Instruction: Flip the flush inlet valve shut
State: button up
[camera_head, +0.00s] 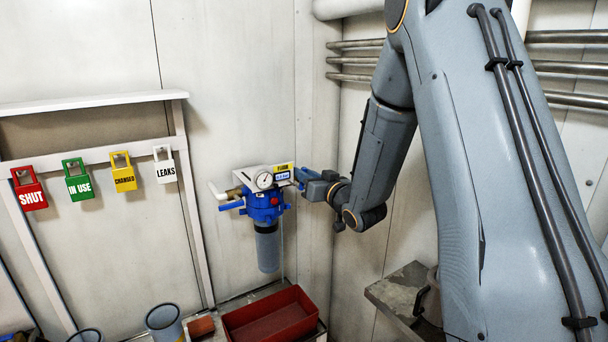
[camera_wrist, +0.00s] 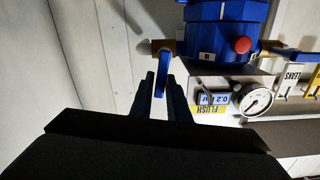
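The filter unit has a blue head (camera_head: 263,201) on the wall, also large in the wrist view (camera_wrist: 222,30). A valve with a blue lever (camera_wrist: 160,78) on a brass fitting (camera_wrist: 162,47) sticks out from its side nearest my gripper. A yellow FLUSH label (camera_wrist: 208,109) is close by. My gripper (camera_head: 304,180) is at this side of the unit. In the wrist view its two dark fingers (camera_wrist: 161,100) are apart, one either side of the lever's end. I see gaps beside the lever, so it does not look clamped. In the head view the lever is mostly hidden.
A round gauge (camera_head: 264,180) sits on the unit's front plate. Another blue lever (camera_head: 231,205) is on the unit's left. Red, green, yellow and white tags hang from a rack (camera_head: 95,153) at left. A red tray (camera_head: 270,318) is below.

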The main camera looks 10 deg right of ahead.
grip_shut()
jog(key=shift+a+n+b, duration=0.2)
jog(key=shift+n+b, duration=0.4)
jog(key=shift+b, duration=0.2)
jog(key=shift+s+a+n+b, duration=0.1)
jog(key=shift+a+n+b, duration=0.05)
jog(key=shift+n+b, duration=0.35)
jog(key=shift+o, duration=2.4)
grip_release()
jog(key=shift+r+m+p, duration=0.1)
jog(key=shift+m+p, duration=0.2)
jog(key=shift+p, duration=0.2)
